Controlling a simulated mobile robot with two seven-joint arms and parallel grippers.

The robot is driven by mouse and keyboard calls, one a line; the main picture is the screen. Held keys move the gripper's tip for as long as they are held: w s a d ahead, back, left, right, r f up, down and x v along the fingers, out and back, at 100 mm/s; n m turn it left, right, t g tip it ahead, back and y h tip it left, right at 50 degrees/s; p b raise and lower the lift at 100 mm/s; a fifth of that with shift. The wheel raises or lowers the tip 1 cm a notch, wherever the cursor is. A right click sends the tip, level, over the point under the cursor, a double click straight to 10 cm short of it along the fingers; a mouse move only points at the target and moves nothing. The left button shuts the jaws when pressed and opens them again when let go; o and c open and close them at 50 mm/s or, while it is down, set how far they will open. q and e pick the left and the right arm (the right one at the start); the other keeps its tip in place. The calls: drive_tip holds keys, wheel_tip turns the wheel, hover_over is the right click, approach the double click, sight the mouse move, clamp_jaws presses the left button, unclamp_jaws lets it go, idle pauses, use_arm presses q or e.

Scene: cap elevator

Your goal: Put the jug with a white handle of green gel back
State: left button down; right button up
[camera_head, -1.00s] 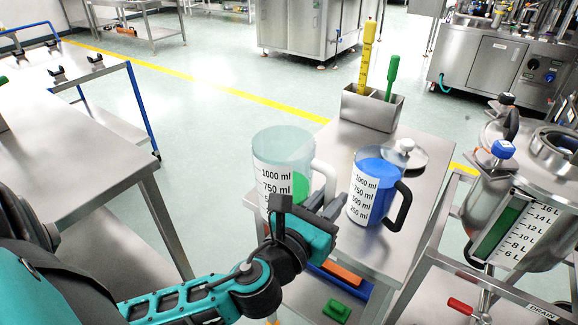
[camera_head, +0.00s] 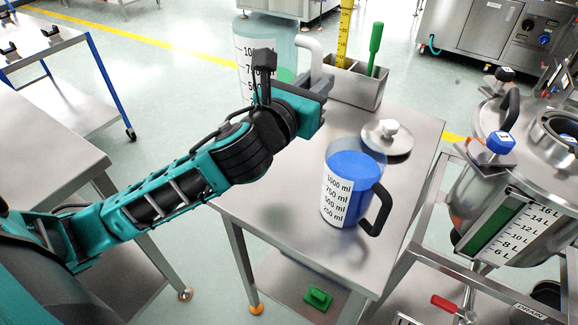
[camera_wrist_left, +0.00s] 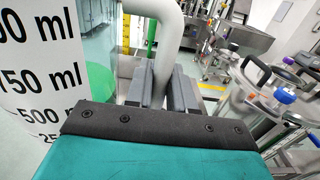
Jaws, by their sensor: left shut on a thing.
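The jug with a white handle (camera_head: 250,62) is clear with black volume marks and a little green gel low inside. It shows at the top of the head view, left of the steel holder. My left gripper (camera_head: 318,92) is shut on its white handle (camera_head: 308,45). In the left wrist view the two fingers (camera_wrist_left: 160,88) close around the white handle (camera_wrist_left: 168,32), with the jug wall (camera_wrist_left: 35,60) at the left. The jug's base is hidden behind my arm, so I cannot tell whether it touches the table. My right gripper is not in view.
A jug of blue liquid with a black handle (camera_head: 350,188) stands on the steel table (camera_head: 290,195), near a lid (camera_head: 387,138). A steel holder (camera_head: 358,85) with yellow and green tools stands at the back. A tank (camera_head: 480,190) stands right. The table's front is clear.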

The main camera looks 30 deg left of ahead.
use_arm(q)
wheel_tip(320, 180, down, 19)
drive_tip(key=b, duration=0.7)
drive_tip(key=shift+r, duration=0.25)
drive_tip(key=c, duration=1.4)
unclamp_jaws()
drive_tip(key=shift+f, duration=0.25)
drive_tip(key=o, duration=0.4)
drive_tip(key=shift+r, duration=0.1)
